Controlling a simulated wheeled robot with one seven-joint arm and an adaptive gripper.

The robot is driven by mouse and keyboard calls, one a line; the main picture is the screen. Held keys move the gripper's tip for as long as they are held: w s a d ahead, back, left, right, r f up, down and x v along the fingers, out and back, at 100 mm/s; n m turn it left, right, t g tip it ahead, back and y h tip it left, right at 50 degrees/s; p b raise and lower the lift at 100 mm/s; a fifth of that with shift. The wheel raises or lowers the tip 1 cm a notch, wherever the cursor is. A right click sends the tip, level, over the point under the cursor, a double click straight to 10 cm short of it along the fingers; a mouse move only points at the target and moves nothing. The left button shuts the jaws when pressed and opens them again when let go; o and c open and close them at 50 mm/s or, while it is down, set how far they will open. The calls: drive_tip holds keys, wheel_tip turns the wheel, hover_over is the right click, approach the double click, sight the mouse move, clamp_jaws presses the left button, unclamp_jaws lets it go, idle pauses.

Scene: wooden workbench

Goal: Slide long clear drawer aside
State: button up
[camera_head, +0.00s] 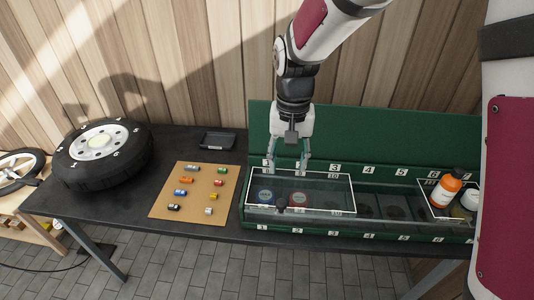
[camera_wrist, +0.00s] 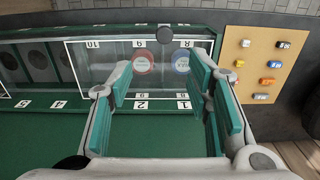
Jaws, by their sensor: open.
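The long clear drawer (camera_head: 325,178), a see-through panel with a white outline, covers the left compartments of the green case (camera_head: 370,130). A dark round knob (camera_head: 282,203) is near its front edge. Blue (camera_head: 265,196) and red (camera_head: 299,199) discs show through it. In the wrist view the drawer (camera_wrist: 105,55) lies beyond my fingers, with the knob (camera_wrist: 165,34) at its far edge. My gripper (camera_head: 288,165) is open and empty, pointing down at the drawer's back edge. In the wrist view my gripper (camera_wrist: 162,75) has its fingers wide apart. I cannot tell whether they touch the drawer.
A shorter clear drawer (camera_head: 424,206) at the right holds an orange bottle (camera_head: 446,188) and a white one. Open compartments (camera_head: 368,206) lie between the drawers. A board (camera_head: 178,192) with small coloured parts, a black tray (camera_head: 217,140) and a tire (camera_head: 75,172) are left.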

sight(282, 202)
drive_tip(key=f, duration=0.9)
drive_tip(key=a+f+p, duration=0.1)
drive_tip(key=f, duration=0.4)
drive_tip(key=shift+f, duration=0.2)
drive_tip(key=shift+d, duration=0.1)
clamp_jaws()
